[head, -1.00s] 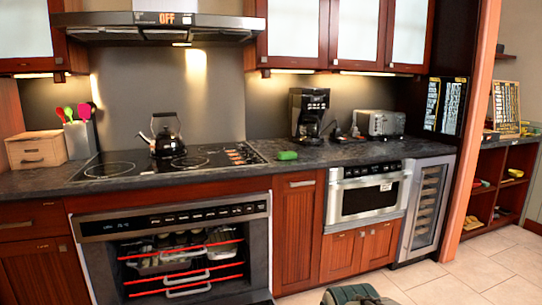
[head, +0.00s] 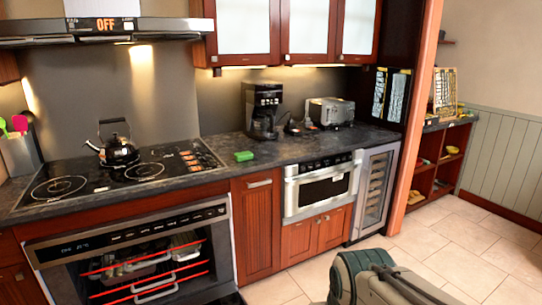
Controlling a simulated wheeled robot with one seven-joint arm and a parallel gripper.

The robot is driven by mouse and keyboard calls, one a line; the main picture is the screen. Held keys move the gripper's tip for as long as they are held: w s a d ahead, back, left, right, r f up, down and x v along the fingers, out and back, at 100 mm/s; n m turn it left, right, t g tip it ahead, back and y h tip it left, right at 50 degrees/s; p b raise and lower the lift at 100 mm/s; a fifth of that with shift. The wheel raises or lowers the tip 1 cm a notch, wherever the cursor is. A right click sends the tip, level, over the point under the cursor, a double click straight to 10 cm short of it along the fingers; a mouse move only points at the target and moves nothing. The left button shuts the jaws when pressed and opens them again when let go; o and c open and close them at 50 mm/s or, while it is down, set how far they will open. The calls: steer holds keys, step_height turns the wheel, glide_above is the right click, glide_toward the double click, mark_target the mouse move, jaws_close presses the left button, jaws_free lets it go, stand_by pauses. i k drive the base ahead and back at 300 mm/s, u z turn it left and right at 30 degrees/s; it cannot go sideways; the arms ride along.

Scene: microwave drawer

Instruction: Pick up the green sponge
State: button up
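The green sponge (head: 244,156) lies on the dark countertop (head: 285,151), between the cooktop on its left and the coffee maker on its right, a little back from the counter's front edge. It is small, bright green and fully in view. My gripper is not in view. Part of what seems to be my own body shows at the bottom right of the head view, well in front of the counter and apart from the sponge.
A kettle (head: 114,146) stands on the cooktop (head: 120,172). The oven (head: 128,218) below shows racks inside. A coffee maker (head: 263,108) and toaster (head: 331,112) stand right of the sponge. The microwave drawer (head: 318,190) is shut. The range hood (head: 100,28) overhangs the cooktop. Tiled floor (head: 455,250) is open at right.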

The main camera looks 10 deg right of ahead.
mark_target(244, 156)
steer(key=z, duration=0.55)
steer(key=i, duration=3.75)
steer(key=u, duration=3.05)
